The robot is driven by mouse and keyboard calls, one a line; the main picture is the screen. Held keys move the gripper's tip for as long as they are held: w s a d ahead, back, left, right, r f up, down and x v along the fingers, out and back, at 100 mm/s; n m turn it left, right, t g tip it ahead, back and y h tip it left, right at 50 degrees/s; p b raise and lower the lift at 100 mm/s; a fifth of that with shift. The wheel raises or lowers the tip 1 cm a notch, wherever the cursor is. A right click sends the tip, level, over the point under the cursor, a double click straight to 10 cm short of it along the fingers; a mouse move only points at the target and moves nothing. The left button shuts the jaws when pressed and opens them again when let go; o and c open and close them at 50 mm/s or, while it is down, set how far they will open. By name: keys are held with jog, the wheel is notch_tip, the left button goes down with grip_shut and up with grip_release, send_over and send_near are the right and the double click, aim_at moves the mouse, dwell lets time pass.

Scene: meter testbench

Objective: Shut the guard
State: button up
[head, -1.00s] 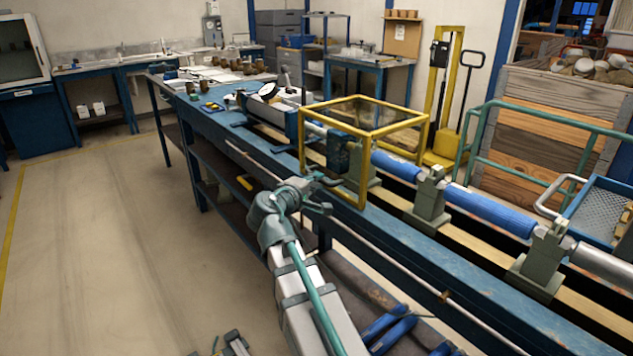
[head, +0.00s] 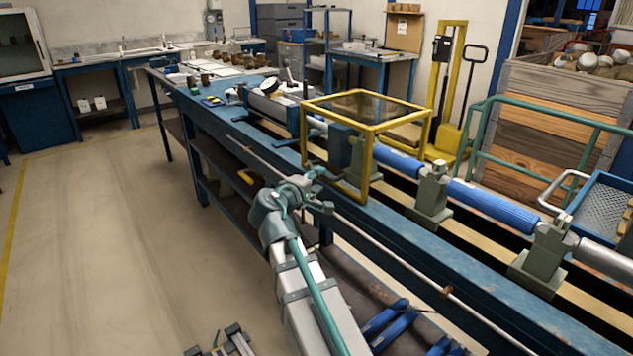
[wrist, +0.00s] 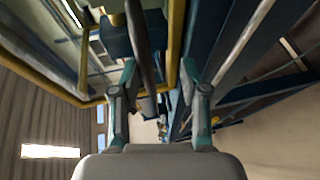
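The guard (head: 368,160) is a yellow box frame with clear panels, standing over a section of the long blue bench in the head view. Its yellow bars also show in the wrist view (wrist: 174,45). My gripper (head: 322,191) is at the guard's front left side, close to its lower front edge. In the wrist view my gripper (wrist: 160,70) has its two fingers well apart. A dark grey bar and a yellow guard bar run between or just beyond the fingers. I cannot tell whether the fingers touch either one.
The blue bench (head: 400,235) carries a blue roller line on grey supports (head: 430,195). A thin rail runs along its front. A yellow pallet truck (head: 450,90) and green railing stand behind. The floor (head: 100,230) at left is clear.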

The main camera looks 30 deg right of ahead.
jog(key=v, duration=1.2)
jog(key=shift+w, duration=0.1)
dwell(0.4)
